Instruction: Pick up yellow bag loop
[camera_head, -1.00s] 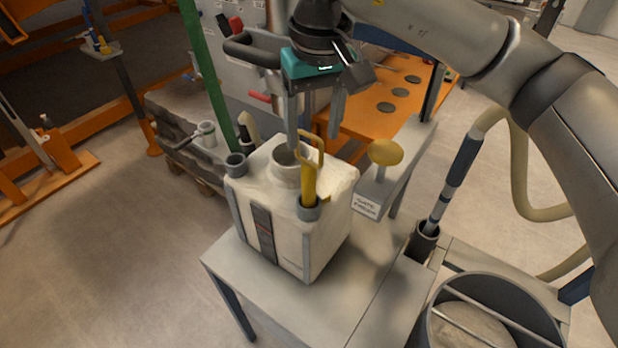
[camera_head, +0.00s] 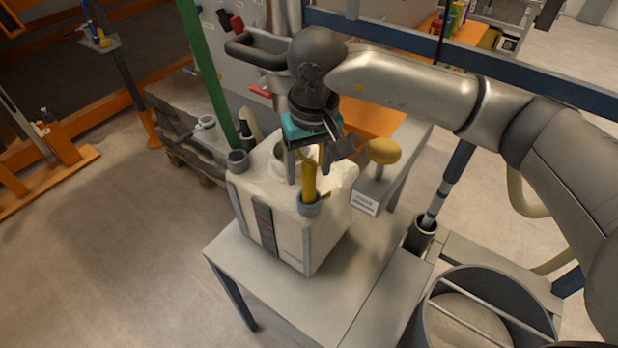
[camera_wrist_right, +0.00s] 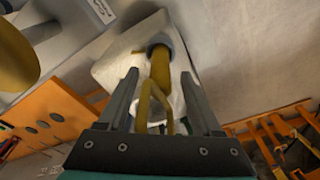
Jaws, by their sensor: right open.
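The yellow bag loop (camera_head: 309,183) stands upright in a grey socket (camera_head: 308,206) at the front corner of the white bag (camera_head: 285,222). In the right wrist view the loop (camera_wrist_right: 151,103) lies between the two spread fingers of the gripper (camera_wrist_right: 159,76), with room showing on both sides. The gripper is open and holds nothing. My left gripper is not in view.
The bag stands on a grey table (camera_head: 350,270). A yellow round knob (camera_head: 384,151) stands close on the right. A green post (camera_head: 205,75) rises behind left. A round bin (camera_head: 480,315) is at the front right. The left floor is clear.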

